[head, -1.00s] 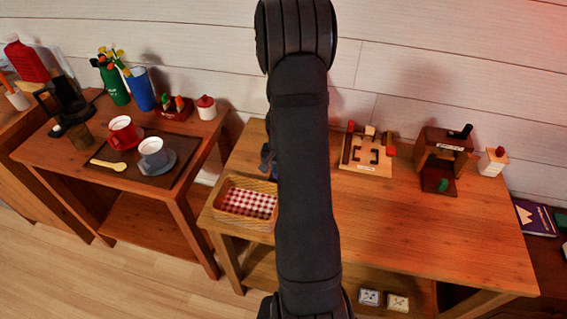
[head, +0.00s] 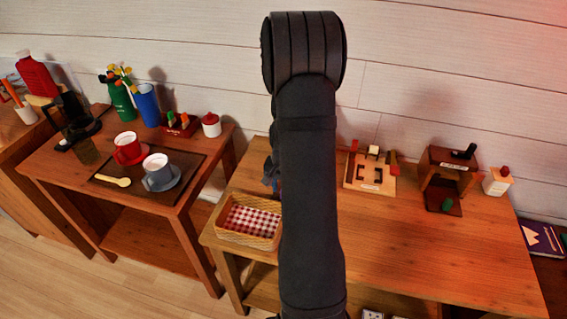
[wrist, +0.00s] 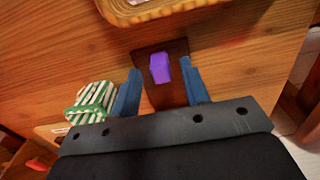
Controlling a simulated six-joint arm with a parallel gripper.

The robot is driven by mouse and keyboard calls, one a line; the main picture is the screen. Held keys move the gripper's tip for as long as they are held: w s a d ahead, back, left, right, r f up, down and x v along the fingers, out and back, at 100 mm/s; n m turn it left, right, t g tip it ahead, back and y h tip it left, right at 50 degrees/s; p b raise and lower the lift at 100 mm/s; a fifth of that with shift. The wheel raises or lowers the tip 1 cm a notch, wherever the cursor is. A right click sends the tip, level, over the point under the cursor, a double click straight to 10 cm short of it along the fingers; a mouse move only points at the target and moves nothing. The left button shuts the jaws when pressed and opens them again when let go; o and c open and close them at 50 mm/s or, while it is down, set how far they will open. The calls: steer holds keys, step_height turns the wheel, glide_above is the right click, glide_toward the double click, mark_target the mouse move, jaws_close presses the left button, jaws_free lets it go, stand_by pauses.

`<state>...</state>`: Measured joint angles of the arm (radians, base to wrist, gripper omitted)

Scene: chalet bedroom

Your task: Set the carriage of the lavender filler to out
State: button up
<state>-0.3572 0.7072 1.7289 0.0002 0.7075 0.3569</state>
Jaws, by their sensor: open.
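In the wrist view, a purple block (wrist: 159,68) stands on a dark brown plate (wrist: 175,95) on the wooden table. I take these to be the lavender filler's carriage and its knob; the rest of that device is hidden below my gripper. My gripper (wrist: 163,78) is open, with one blue finger on each side of the block. I cannot tell whether either finger touches it. In the head view my arm covers the block and plate, and only a bit of blue gripper (head: 270,170) shows at its left edge.
A green-and-white striped object (wrist: 93,103) stands beside the left finger. A wicker basket (head: 248,239) with checked cloth is close by and shows in the wrist view (wrist: 150,12).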

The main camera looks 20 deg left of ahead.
step_height(320, 180, up, 15)
stand_by(0.3)
steer(key=shift+f, duration=0.1)
step_height(320, 180, down, 17)
steer(key=shift+f, duration=0.15)
stand_by(0.7)
